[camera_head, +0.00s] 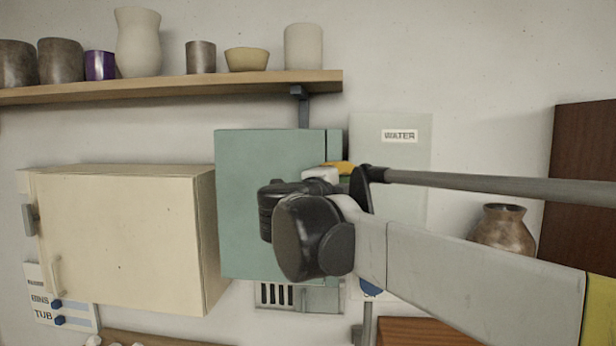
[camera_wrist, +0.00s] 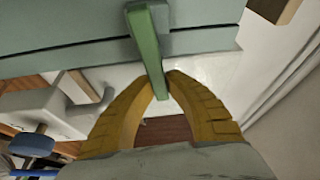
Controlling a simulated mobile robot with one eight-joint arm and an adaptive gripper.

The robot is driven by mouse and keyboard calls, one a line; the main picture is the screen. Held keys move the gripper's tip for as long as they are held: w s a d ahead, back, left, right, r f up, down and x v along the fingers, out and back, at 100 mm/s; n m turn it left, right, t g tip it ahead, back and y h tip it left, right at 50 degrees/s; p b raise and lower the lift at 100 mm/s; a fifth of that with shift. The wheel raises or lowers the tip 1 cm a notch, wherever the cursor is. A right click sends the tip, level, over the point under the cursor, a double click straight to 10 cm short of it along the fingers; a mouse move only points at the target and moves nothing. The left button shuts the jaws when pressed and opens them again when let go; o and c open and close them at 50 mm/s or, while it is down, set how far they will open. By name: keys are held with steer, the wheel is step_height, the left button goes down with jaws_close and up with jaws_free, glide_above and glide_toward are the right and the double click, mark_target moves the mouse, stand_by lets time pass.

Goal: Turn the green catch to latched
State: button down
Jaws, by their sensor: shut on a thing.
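The green catch (camera_wrist: 146,45) is a bright green bar on a grey-green cabinet. In the wrist view it lies across the seam near the cabinet's edge, its free end between my yellow fingers. My gripper (camera_wrist: 161,82) is shut on that end. In the head view the grey-green cabinet (camera_head: 265,165) hangs under the shelf, and my gripper (camera_head: 338,168) is at its right edge. My black wrist and grey arm cover part of the cabinet's front, and the catch is mostly hidden there.
A cream cabinet (camera_head: 120,235) is to the left. A shelf (camera_head: 180,89) with pots runs above. A pale panel marked WATER (camera_head: 385,165) is behind my arm. A brown vase (camera_head: 503,230) and a dark wooden cabinet (camera_head: 590,180) are on the right.

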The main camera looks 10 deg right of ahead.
steer(key=shift+f+m, duration=0.1)
steer(key=shift+m, duration=0.3)
stand_by(0.3)
steer(key=c, duration=1.4)
jaws_free()
steer(key=shift+w+f, duration=0.1)
steer(key=v, duration=1.2)
steer(key=shift+r, duration=0.2)
